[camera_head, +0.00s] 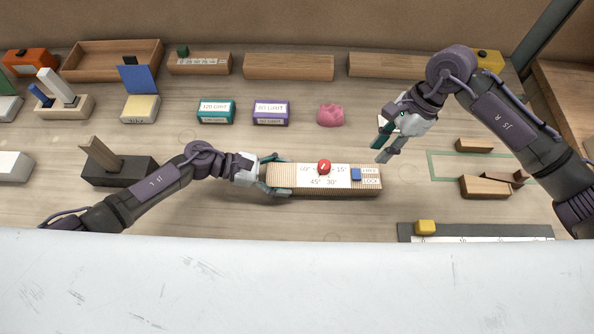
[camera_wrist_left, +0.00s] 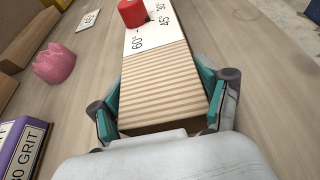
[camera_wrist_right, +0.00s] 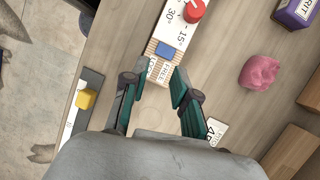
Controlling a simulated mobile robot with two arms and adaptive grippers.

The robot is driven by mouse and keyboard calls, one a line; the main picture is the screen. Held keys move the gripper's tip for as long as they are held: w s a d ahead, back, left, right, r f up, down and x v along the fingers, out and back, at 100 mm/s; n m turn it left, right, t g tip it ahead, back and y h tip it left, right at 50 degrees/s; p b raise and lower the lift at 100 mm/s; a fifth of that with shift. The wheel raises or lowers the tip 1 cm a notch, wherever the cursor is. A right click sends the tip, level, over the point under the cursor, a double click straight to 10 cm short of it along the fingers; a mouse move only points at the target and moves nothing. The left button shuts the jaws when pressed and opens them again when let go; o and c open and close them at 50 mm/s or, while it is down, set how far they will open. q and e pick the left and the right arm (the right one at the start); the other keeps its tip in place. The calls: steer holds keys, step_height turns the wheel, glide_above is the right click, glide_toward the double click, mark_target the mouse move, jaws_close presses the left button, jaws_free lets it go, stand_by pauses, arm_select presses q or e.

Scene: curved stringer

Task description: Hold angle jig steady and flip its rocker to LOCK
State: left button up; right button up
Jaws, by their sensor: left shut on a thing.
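The angle jig (camera_head: 290,186) is a ribbed wooden block with a white angle scale, lying flat mid-table. A red knob (camera_head: 324,167) sits on its scale. The blue rocker (camera_head: 356,174) is at its right end beside the FREE and LOCK labels; it also shows in the right wrist view (camera_wrist_right: 166,50). My left gripper (camera_head: 268,175) is shut on the jig's left end, one finger on each side, as the left wrist view shows (camera_wrist_left: 160,108). My right gripper (camera_head: 385,147) is open and empty, above and right of the rocker end.
A pink lump (camera_head: 330,115), a purple grit box (camera_head: 271,113) and a teal box (camera_head: 216,111) stand behind the jig. A ruler with a yellow slider (camera_head: 425,227) lies front right. Wooden wedges (camera_head: 485,187) lie at right. A dark block (camera_head: 120,172) stands left.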

jaws_close()
steer(key=d+r+n+y, duration=0.1)
steer(key=n, duration=1)
steer(key=d+r+n+y, duration=0.1)
steer(key=d+n+y, duration=0.1)
steer(key=n, duration=0.9)
steer(key=d+r+n+y, duration=0.1)
steer(key=n+y, duration=0.1)
steer(key=n, duration=0.9)
steer(key=shift+s+d+n+t, duration=0.1)
steer(key=shift+d+n+t, duration=0.2)
steer(key=shift+d+t, duration=0.1)
steer(key=shift+a, duration=0.1)
